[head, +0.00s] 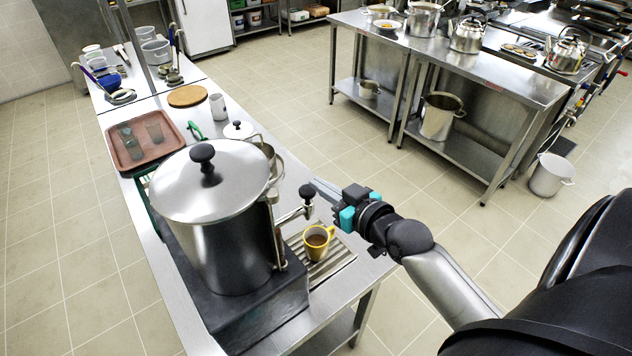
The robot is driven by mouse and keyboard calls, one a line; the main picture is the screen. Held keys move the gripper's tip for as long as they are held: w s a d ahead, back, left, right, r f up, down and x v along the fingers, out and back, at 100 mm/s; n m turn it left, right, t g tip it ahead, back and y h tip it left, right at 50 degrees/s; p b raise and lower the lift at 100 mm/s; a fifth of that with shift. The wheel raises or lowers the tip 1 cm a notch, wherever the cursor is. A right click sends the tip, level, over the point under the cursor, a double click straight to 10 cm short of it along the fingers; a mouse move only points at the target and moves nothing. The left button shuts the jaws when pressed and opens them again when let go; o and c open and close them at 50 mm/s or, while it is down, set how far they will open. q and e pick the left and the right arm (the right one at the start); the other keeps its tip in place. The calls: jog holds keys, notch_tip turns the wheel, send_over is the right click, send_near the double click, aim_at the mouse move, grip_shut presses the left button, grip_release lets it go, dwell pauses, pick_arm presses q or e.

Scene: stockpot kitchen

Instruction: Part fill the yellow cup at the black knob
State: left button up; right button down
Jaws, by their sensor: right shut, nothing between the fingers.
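The yellow cup (318,242) stands upright on a slatted drip tray under the tap of the large steel stockpot (217,240). Brown liquid shows inside the cup; its exact level is hard to judge. The black knob (306,191) sits on top of the tap, above and slightly left of the cup. My right gripper (322,189) comes in from the right with its fingers shut and empty, right beside the knob. I cannot tell whether the fingertips touch it. No stream from the tap can be made out. My left gripper is not in view.
The drip tray (337,262) lies near the counter's right edge. A brown tray (127,163) with glasses, a white mug (217,107), a wooden board (187,96) and a smaller lidded pot (262,152) stand behind the stockpot. Tiled floor is clear right of the counter.

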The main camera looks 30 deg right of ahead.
jog(key=v, duration=0.7)
jog(key=shift+b, duration=0.4)
jog(key=shift+s+r, duration=0.1)
